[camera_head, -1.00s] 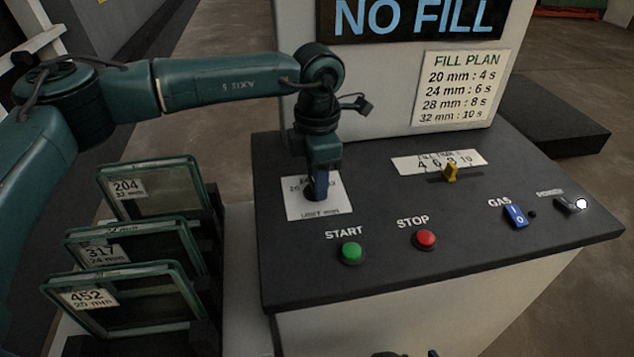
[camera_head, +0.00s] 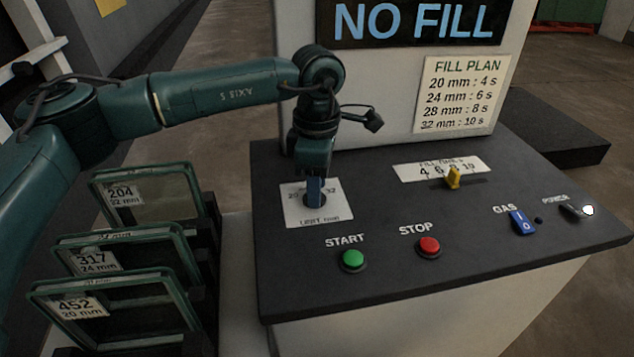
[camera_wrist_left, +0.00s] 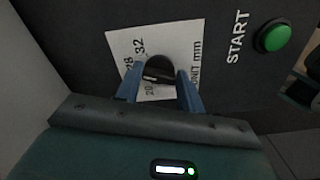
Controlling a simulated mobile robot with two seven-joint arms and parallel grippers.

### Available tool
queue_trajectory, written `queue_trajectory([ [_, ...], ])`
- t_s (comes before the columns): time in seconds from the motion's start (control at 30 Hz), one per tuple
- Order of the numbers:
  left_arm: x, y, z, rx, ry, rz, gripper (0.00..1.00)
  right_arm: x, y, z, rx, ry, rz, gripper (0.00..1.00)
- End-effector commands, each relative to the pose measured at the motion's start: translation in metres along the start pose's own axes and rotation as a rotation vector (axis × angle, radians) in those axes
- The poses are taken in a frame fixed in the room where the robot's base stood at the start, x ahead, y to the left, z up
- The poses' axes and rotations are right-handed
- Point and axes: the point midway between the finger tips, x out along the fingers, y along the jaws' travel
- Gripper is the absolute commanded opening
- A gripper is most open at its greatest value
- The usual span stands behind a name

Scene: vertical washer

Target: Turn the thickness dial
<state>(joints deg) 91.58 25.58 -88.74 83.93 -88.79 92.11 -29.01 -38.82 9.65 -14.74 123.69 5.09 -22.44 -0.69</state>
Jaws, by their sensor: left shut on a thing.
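The thickness dial (camera_wrist_left: 158,68) is a dark round knob on a white label plate (camera_head: 330,212) marked with numbers such as 20, 28 and 32 and "mm". It sits at the left of the dark console top. My left gripper (camera_head: 314,196) points down over the dial, its blue fingers shut on the knob. In the left wrist view the two blue fingers (camera_wrist_left: 158,84) stand on either side of the knob. In the head view the gripper hides most of the dial. The dial's exact setting cannot be read. My right gripper is not in view.
The console carries a green START button (camera_head: 353,260), a red STOP button (camera_head: 428,247), a yellow fill-time slider (camera_head: 453,178), a blue GAS switch (camera_head: 522,222) and a POWER switch (camera_head: 574,212). Labelled glass units (camera_head: 110,262) stand in a rack at left. A sign reads "NO FILL" (camera_head: 415,22).

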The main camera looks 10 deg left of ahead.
Motion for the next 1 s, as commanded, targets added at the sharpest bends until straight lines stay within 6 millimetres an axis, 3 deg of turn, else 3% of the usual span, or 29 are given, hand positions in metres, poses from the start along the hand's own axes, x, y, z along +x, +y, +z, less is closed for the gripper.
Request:
queue_trajectory([
  [0.2, -0.001, 0.001, 0.0, -0.002, -0.002, 0.002, 0.15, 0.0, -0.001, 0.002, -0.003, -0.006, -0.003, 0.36],
  [0.23, -0.001, 0.001, 0.0, -0.002, -0.002, 0.002, 0.39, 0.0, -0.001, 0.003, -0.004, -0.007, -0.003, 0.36],
  [0.5, -0.001, 0.0, 0.0, -0.002, -0.001, 0.001, 0.6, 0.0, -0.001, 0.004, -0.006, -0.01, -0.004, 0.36],
  [0.77, -0.002, 0.0, 0.0, -0.002, -0.001, 0.001, 0.6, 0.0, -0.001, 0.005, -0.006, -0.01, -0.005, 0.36],
  [1.0, -0.036, 0.001, 0.001, -0.003, -0.003, 0.005, 0.6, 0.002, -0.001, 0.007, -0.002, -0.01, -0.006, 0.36],
])
